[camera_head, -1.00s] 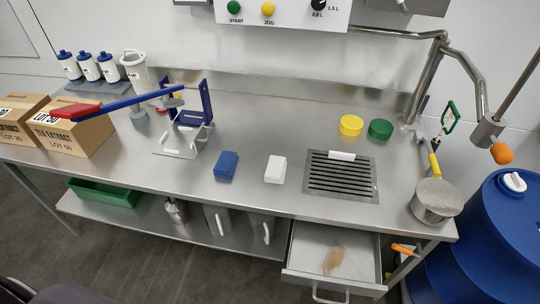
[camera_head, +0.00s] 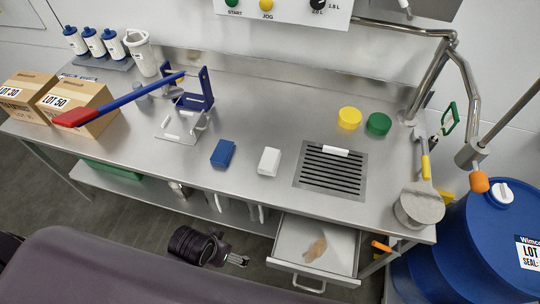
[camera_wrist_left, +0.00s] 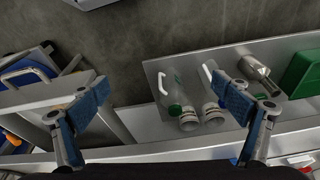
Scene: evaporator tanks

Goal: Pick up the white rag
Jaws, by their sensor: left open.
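The white rag (camera_head: 269,161) looks like a small folded white block. It lies flat on the steel bench in the head view, between the blue rag (camera_head: 222,153) and the drain grate. My left gripper (camera_head: 240,260) is low in front of the bench, apart from the rag and nearer the camera. In the left wrist view my left gripper (camera_wrist_left: 166,92) has its two blue finger pads spread wide with nothing between them. The white rag does not show in that view. My right gripper is in neither view.
The open drawer (camera_head: 290,236) sticks out at the front, right of my left gripper. A drain grate (camera_head: 318,183), yellow lid (camera_head: 349,118), green lid (camera_head: 378,124) and pot (camera_head: 421,205) are to the right. A blue-red lever press (camera_head: 201,90) stands left. Bench around the rag is clear.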

